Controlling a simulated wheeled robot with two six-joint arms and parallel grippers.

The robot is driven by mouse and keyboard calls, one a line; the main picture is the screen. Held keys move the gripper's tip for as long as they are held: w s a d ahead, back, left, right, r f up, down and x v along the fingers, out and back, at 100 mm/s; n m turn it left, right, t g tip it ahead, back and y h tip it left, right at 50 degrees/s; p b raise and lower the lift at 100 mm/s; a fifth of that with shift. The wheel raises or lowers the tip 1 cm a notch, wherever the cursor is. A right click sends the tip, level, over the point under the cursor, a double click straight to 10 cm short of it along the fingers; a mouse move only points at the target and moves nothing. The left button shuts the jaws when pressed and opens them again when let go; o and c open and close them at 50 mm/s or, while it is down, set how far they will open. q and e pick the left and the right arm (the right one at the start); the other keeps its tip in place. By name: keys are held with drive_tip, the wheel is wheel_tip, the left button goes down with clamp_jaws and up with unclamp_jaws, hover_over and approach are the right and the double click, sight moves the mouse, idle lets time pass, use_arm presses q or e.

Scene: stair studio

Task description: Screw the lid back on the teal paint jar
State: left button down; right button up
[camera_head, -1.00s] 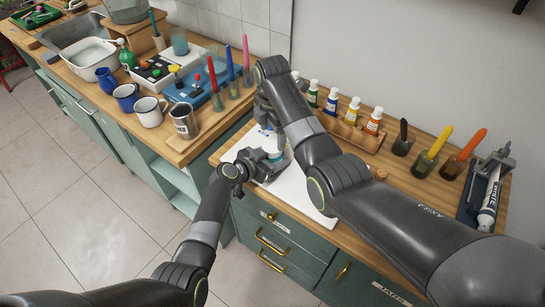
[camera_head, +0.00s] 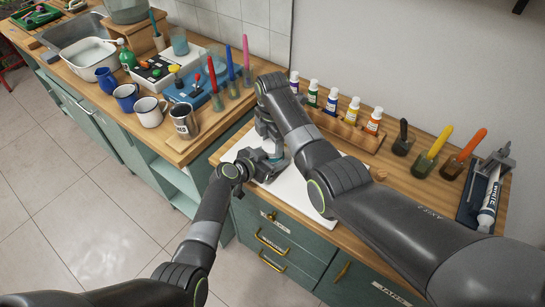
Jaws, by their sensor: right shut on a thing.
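My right gripper (camera_head: 268,138) points straight down over the white mat (camera_head: 292,186) and is shut on what seems to be the lid, which its fingers hide. My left gripper (camera_head: 262,164) reaches in from the left, low over the mat, directly below the right one. The teal paint jar sits between the two grippers and is almost wholly covered. I cannot make out whether the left jaws are closed on it, or whether lid and jar touch.
A wooden rack of small paint bottles (camera_head: 330,100) stands behind my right arm. Mugs (camera_head: 149,111) and a steel cup (camera_head: 184,121) stand on the left counter.

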drive_tip(key=m, duration=0.6)
drive_tip(key=shift+m, duration=0.3)
drive_tip(key=o, duration=1.1)
drive_tip(key=shift+c, duration=0.2)
drive_tip(key=shift+r, duration=2.25)
drive_tip(key=shift+c, duration=0.5)
